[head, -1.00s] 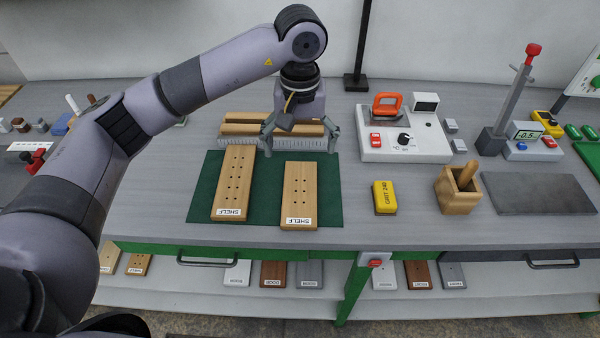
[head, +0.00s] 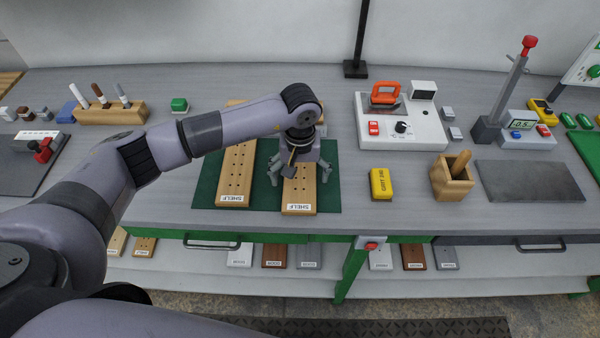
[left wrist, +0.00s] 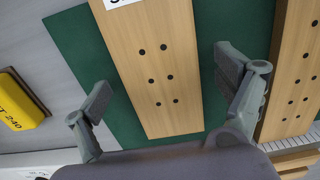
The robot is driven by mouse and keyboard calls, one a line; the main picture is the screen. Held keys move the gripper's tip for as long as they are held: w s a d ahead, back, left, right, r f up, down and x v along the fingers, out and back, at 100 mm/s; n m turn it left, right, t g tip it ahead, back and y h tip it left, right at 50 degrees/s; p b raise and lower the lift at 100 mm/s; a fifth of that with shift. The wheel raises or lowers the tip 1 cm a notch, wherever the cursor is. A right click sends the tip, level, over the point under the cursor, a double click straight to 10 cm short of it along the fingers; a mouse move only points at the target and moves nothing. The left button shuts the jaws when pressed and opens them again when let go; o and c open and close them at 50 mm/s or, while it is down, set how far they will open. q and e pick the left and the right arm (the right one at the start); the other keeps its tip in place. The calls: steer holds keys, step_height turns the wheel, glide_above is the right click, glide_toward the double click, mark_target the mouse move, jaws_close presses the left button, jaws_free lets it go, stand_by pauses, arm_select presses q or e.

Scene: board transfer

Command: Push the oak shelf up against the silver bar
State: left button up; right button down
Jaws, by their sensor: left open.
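Two pale oak boards labelled SHELF lie on a green mat (head: 208,180). The left shelf (head: 235,175) reaches back to the silver bar in the left wrist view. The right shelf (head: 299,200) lies apart from it, with green mat showing past its far end in the wrist view (left wrist: 160,85). The ridged silver bar (left wrist: 292,146) shows partly in the wrist view; my arm covers most of it in the head view. My left gripper (head: 299,176) is open over the right shelf, one finger on each side, not visibly gripping it. My right gripper is out of view.
A yellow grit block (head: 381,183) and a wooden holder (head: 452,178) stand right of the mat. A white station (head: 400,140) with an orange-handled tool is behind them. A wooden rack (head: 110,113) stands at the back left. Bench space in front of the mat is clear.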

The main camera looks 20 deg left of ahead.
arm_select(q)
steer(key=shift+c, duration=0.5)
steer(key=c, duration=1.2)
steer(key=shift+c, duration=0.2)
steer(key=shift+w, duration=0.2)
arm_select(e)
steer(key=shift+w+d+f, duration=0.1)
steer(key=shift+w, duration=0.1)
